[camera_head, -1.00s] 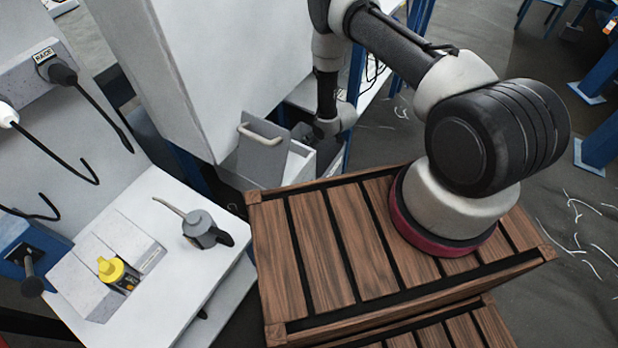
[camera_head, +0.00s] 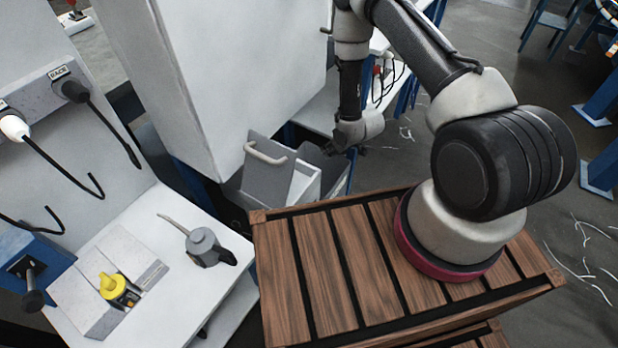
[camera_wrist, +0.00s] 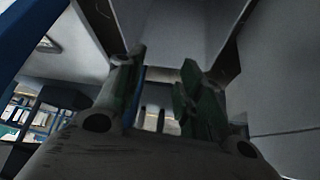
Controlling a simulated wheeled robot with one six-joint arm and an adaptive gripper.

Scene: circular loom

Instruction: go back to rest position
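My gripper (camera_wrist: 160,88) shows in the wrist view with its two green-padded fingers apart and nothing seen between them. In the head view my arm reaches to the back, and its wrist hangs beside the open grey bin (camera_head: 272,172) with a light handle. The gripper there is small and dark against the bin's right side, so I cannot tell whether it touches the bin.
A tall white cabinet (camera_head: 225,80) stands left of my arm.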

